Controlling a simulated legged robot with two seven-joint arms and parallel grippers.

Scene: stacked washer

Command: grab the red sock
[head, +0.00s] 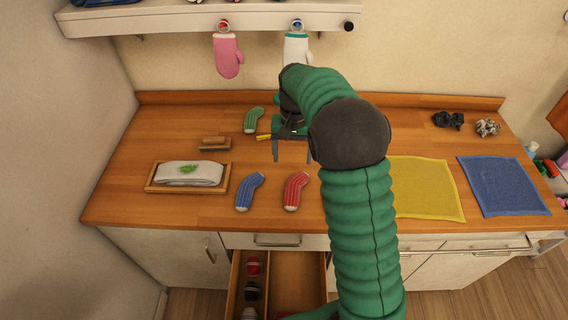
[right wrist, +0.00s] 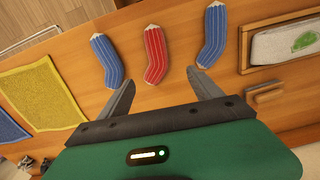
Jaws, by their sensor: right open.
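The red sock (head: 296,191) lies flat on the wooden counter, right of a blue sock (head: 249,191). In the right wrist view the red sock (right wrist: 155,55) lies between two blue socks, one to its left (right wrist: 107,62) and one to its right (right wrist: 211,35); my right arm hides one of these in the head view. My right gripper (head: 291,157) is open and empty, behind the red sock in the head view. In the right wrist view its spread fingertips (right wrist: 161,80) point toward the sock without touching it. My left gripper is not in view.
A green sock (head: 254,120) and a small wooden block (head: 214,143) lie farther back. A wooden tray (head: 152,189) holds a folded white cloth. Yellow (head: 428,190) and blue (head: 503,186) cloths lie at right. Below, an open drawer (head: 233,285) holds rolled items.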

